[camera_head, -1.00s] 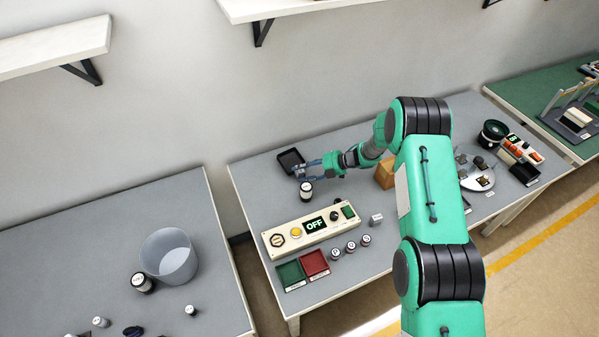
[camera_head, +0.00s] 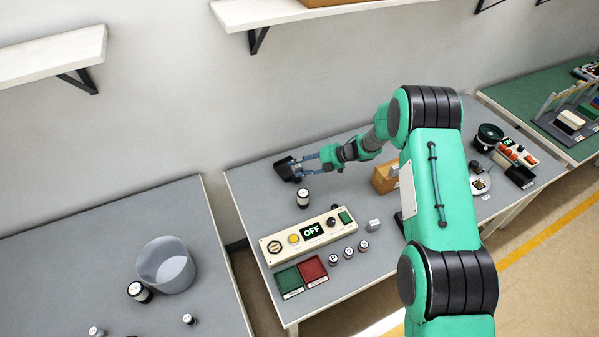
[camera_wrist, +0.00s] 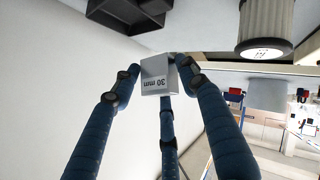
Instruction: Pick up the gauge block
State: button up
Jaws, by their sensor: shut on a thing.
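The gauge block (camera_wrist: 156,77) is a small pale grey block marked "30 mm", seen in the wrist view between my fingertips. My gripper (camera_wrist: 158,74) has its blue fingers closed around it. In the head view my gripper (camera_head: 299,169) is at the back left of the middle table, right beside a black tray (camera_head: 283,166). The block cannot be made out clearly in the head view.
A black-and-white cylinder (camera_head: 303,198) stands just in front of my gripper; a ribbed cylinder (camera_wrist: 266,25) shows close by in the wrist view. A control panel reading OFF (camera_head: 284,245), red and green trays (camera_head: 312,270) and small weights (camera_head: 348,253) lie further forward.

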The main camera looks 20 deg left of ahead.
jog(key=shift+r, duration=1.4)
jog(key=shift+a+m+b, duration=0.15)
jog(key=shift+m+b, duration=0.15)
jog(key=shift+b, duration=0.2)
jog(key=shift+w+a+r+m+t+h+b, duration=0.15)
jog(key=shift+r+m+t+h+b, duration=0.1)
jog(key=shift+m+b, duration=0.35)
jog(key=shift+w+a+r+m+t+h+b, duration=0.15)
jog(key=shift+m+t+h+b, duration=0.2)
jog(key=shift+b, duration=0.3)
jog(key=shift+a+r+m+t+b, duration=0.15)
jog(key=shift+m+t+b, duration=0.1)
jog(key=shift+m+b, duration=0.3)
jog(key=shift+r+m+t+b, duration=0.15)
jog(key=shift+m+t+b, duration=0.1)
jog(key=shift+m+b, duration=0.3)
jog(key=shift+r+m+h+b, duration=0.25)
jog(key=shift+h+b, duration=0.05)
jog(key=shift+f+b, duration=0.65)
jog(key=shift+f, duration=2.5)
